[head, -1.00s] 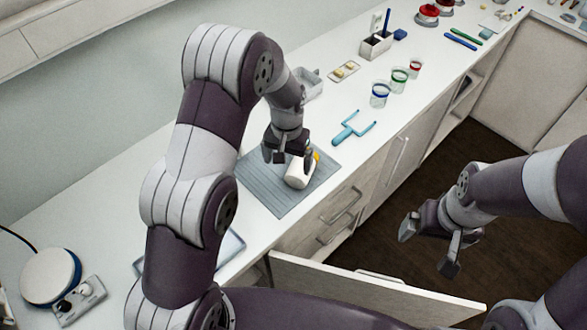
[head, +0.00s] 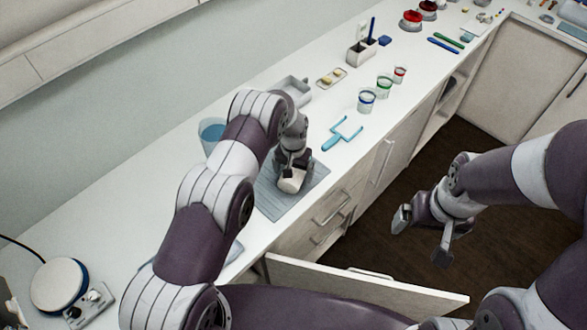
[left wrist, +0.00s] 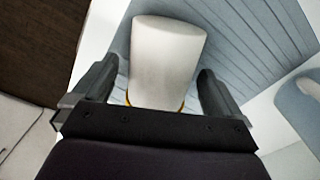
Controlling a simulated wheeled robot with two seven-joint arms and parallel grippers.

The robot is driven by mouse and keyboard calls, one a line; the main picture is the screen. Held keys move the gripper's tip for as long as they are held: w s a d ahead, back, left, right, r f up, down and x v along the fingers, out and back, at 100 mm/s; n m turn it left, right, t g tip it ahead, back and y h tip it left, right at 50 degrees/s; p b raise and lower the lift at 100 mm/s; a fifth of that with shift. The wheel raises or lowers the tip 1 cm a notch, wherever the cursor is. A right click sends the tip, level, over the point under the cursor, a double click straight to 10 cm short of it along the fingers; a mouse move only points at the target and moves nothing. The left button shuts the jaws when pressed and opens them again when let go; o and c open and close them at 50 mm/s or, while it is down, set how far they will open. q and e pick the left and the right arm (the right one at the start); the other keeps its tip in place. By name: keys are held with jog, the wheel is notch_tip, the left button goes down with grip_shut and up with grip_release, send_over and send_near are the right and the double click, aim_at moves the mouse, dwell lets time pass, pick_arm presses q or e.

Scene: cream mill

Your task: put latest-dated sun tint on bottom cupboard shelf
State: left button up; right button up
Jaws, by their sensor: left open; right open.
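A white cylindrical bottle (head: 291,181) lies on the grey ribbed mat (head: 315,193) on the counter. It also shows in the left wrist view (left wrist: 166,60), with a thin yellow band at its near end. My left gripper (head: 292,170) is over it and open, with a finger on either side of the bottle and gaps visible between. No label or date can be read on the bottle. My right gripper (head: 422,240) is open and empty, over the floor in front of the counter. An open cupboard door (head: 360,285) juts out below the counter; its shelves are hidden.
A grey tray (head: 293,90) and a blue container (head: 212,132) are behind. A round plate device (head: 60,284) sits at the front left.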

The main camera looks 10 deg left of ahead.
pick_arm(q)
jog(key=shift+w+f, duration=0.15)
jog(key=shift+f, duration=0.15)
jog(key=shift+r, duration=0.1)
jog(key=c, duration=1.4)
